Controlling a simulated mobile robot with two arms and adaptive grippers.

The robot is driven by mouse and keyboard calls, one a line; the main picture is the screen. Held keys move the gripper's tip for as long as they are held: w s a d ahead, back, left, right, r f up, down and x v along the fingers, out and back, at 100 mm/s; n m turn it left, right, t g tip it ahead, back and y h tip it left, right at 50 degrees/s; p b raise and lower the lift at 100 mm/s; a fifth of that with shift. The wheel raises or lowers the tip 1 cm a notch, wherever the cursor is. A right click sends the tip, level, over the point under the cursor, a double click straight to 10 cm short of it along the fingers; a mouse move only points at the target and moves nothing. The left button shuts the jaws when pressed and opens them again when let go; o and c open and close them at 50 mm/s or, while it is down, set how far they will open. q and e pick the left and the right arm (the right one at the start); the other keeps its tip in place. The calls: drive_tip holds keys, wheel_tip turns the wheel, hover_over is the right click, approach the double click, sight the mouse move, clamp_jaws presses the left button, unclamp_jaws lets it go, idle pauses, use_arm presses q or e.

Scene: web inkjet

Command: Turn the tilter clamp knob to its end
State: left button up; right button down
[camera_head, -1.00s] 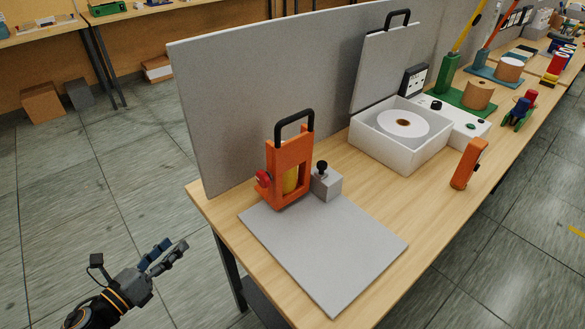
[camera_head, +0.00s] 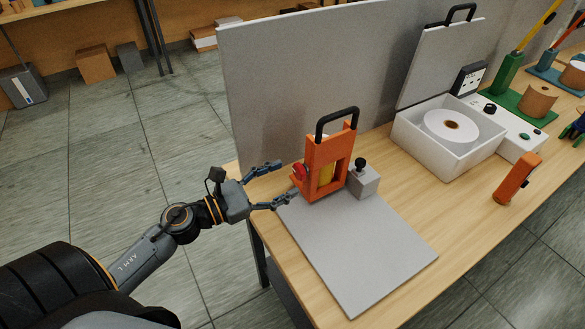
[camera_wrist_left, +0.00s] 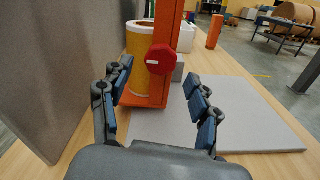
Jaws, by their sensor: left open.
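The orange tilter frame (camera_head: 325,166) with a black top handle stands upright on a grey plate (camera_head: 360,245) on the table. Its red knob (camera_head: 300,172) is on the side facing my left gripper. A yellow roll (camera_head: 326,172) sits inside the frame. My left gripper (camera_head: 285,181) is open and empty, with its fingers pointing at the knob. In the left wrist view, the red faceted knob (camera_wrist_left: 160,59) shows ahead of and between the two spread fingers (camera_wrist_left: 158,76), not gripped. My right gripper is not in view.
A grey block with a black knob (camera_head: 362,178) stands right beside the frame. A grey panel (camera_head: 310,80) rises behind. A white open box (camera_head: 450,135) and an orange handheld device (camera_head: 517,178) are farther right. The grey plate's front is clear.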

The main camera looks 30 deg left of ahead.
sight(295, 174)
use_arm(q)
drive_tip(key=shift+p+x, duration=0.4)
drive_tip(key=shift+x, duration=1.3)
drive_tip(key=c, duration=1.2)
